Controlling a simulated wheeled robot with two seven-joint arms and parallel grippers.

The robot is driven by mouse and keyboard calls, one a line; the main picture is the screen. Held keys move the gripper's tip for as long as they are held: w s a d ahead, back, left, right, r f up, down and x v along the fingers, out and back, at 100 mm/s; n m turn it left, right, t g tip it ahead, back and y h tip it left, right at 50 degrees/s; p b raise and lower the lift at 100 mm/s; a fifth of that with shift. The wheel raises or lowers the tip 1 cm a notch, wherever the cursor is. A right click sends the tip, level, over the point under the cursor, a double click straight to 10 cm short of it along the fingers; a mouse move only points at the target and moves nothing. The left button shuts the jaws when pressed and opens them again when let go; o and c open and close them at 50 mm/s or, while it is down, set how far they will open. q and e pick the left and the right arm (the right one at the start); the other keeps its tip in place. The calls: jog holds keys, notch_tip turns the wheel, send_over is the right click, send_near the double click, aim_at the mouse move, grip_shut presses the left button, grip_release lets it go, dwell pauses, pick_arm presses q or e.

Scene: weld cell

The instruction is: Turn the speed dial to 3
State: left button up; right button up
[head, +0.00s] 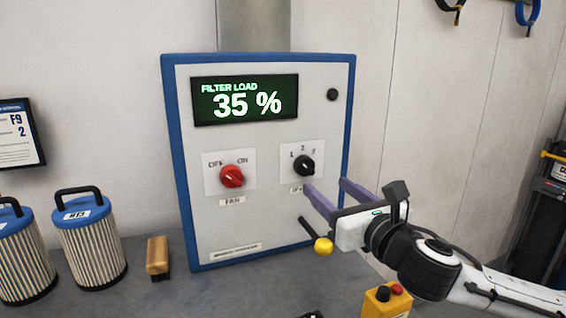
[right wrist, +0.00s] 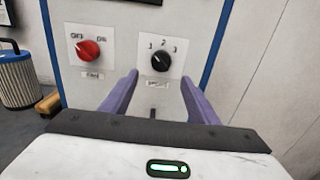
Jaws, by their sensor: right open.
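The speed dial is a black knob (head: 303,166) on a white plate marked 1, 2 and 3, at the right of the panel. It also shows in the right wrist view as a black knob (right wrist: 160,62); its pointer seems to lean up and left toward 1, but it is small. My right gripper (head: 325,185) is open and empty, with its two purple fingers apart, below and right of the dial in the head view. In the right wrist view the fingers (right wrist: 160,82) point toward the panel, either side of the dial's column and below it. My left gripper is out of view.
The blue-edged panel (head: 177,160) has a display (head: 245,100) reading FILTER LOAD 35 % and a red fan knob (head: 232,176). A lever with a yellow ball (head: 324,246) sticks out below the dial. Filter cartridges (head: 92,240), a brush (head: 158,257) and a yellow button box (head: 386,300) stand nearby.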

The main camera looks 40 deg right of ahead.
aim_at(309, 170)
jog(key=x, duration=0.7)
jog(key=shift+d+r, duration=0.1)
jog(key=shift+r, duration=0.2)
jog(key=shift+w+f+b, duration=0.2)
jog(key=shift+w+b, duration=0.1)
jog(key=shift+x, duration=0.75)
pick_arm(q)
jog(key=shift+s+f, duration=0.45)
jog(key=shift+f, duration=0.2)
pick_arm(e)
jog(key=shift+w+d, duration=0.15)
jog(key=shift+w, duration=0.1)
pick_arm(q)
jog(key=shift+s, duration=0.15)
pick_arm(e)
jog(key=shift+c, duration=0.2)
pick_arm(q)
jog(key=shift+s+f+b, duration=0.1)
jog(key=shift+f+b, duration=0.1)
jog(key=shift+b, duration=0.1)
pick_arm(e)
jog(key=c, duration=1)
